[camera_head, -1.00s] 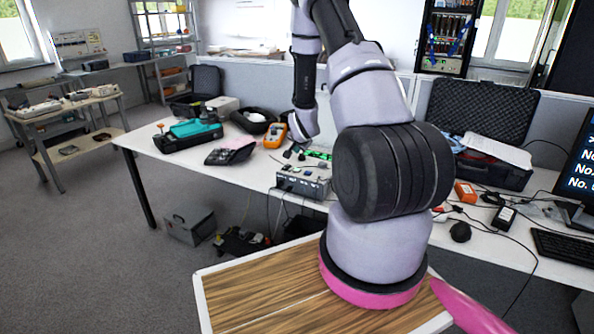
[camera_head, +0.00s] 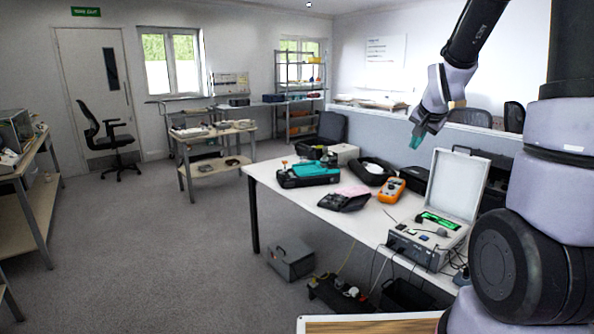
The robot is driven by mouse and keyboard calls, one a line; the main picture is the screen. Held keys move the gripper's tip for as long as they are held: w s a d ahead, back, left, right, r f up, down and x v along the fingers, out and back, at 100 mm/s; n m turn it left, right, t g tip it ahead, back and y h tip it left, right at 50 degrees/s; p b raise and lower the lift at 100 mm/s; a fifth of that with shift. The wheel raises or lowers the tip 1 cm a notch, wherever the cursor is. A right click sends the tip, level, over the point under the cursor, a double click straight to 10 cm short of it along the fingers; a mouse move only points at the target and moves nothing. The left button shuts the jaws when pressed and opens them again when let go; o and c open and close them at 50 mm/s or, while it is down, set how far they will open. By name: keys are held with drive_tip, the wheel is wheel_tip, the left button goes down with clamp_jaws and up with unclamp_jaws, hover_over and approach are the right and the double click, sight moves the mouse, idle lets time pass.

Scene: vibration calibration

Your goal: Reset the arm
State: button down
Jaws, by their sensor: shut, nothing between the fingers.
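My arm rises at the right edge of the view, with its forearm reaching in from the top right. My gripper (camera_head: 418,136) hangs at the end of it, pointing down and to the left. It is shut and holds nothing. It is in the air, and in the picture it appears above the far part of the white bench (camera_head: 318,205), apart from everything there. My arm hides the right part of the bench.
The bench bears an open-lidded instrument case (camera_head: 430,243), an orange multimeter (camera_head: 391,190), a teal-and-black toolbox (camera_head: 309,173) and a black bin (camera_head: 374,171). A grey box (camera_head: 291,258) stands on the floor.

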drive_tip(key=s+a+r+n+y, duration=0.1)
drive_tip(key=s+a+r, duration=0.2)
drive_tip(key=s, duration=0.5)
drive_tip(key=s+a+r+n+y, duration=0.1)
drive_tip(key=s+a+r+n, duration=0.1)
drive_tip(key=s+r, duration=0.3)
drive_tip(key=s+a+r+n, duration=0.2)
drive_tip(key=s+a+r, duration=0.2)
drive_tip(key=s, duration=0.9)
drive_tip(key=shift+s+a+r+g+y, duration=0.15)
drive_tip(key=shift+s+r+g+y, duration=0.05)
drive_tip(key=shift+r+g+y, duration=0.2)
